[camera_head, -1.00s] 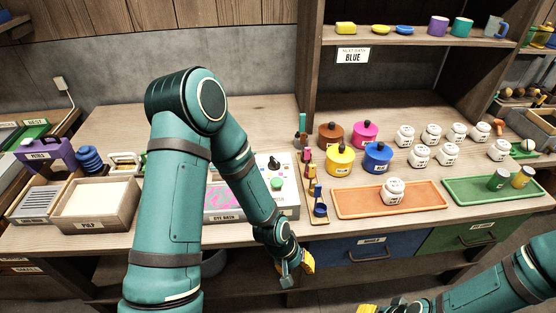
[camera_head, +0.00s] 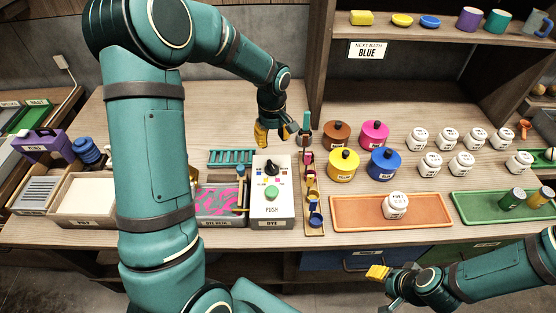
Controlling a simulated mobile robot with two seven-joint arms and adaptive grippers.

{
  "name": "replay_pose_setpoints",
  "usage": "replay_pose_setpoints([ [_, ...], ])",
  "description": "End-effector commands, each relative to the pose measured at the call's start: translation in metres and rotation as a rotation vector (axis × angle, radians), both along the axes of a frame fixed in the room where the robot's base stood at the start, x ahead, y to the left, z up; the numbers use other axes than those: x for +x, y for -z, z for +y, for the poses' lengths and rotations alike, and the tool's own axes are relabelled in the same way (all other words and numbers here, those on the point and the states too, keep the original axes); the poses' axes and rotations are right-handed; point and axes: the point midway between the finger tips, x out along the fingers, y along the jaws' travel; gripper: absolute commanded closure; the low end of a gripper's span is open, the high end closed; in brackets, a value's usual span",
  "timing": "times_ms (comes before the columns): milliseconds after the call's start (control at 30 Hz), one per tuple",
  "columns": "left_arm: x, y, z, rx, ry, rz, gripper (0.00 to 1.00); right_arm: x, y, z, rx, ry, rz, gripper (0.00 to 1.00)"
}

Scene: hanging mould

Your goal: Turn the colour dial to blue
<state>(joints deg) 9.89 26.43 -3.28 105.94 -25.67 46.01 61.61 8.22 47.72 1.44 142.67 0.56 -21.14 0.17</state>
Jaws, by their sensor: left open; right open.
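The colour dial (camera_head: 271,167) is a black knob on the white dye box (camera_head: 284,205). Small coloured marks surround it; its pointer setting is too small to tell. A green push button (camera_head: 271,193) sits in front of it. My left gripper (camera_head: 275,136) is open, above and behind the dial, apart from it, with its yellow fingertips pointing down. My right gripper (camera_head: 382,285) is open and empty in front of the table's front edge. A sign (camera_head: 367,50) on the shelf reads "NEXT BATH BLUE".
A dye bath tray (camera_head: 222,203) with pink swirls lies left of the box, partly behind my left arm. Lidded pots, including a blue one (camera_head: 385,164), and white jars stand further right.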

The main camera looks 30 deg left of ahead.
Motion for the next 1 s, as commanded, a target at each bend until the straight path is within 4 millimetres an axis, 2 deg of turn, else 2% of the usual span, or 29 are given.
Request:
replay_pose_setpoints([
  [600, -0.001, 0.11, -0.001, -0.003, 0.002, 0.003, 0.56, 0.0, 0.005, 0.0, -0.001, 0.0, 0.0, 0.53],
  [800, 0.0, 0.129, -0.001, -0.002, 0.003, 0.001, 0.56, 0.0, 0.006, 0.0, -0.001, 0.0, 0.0, 0.53],
  [1000, 0.0, 0.133, -0.001, -0.001, 0.002, 0.0, 0.56, 0.0, 0.006, 0.0, -0.001, 0.0, 0.0, 0.53],
])
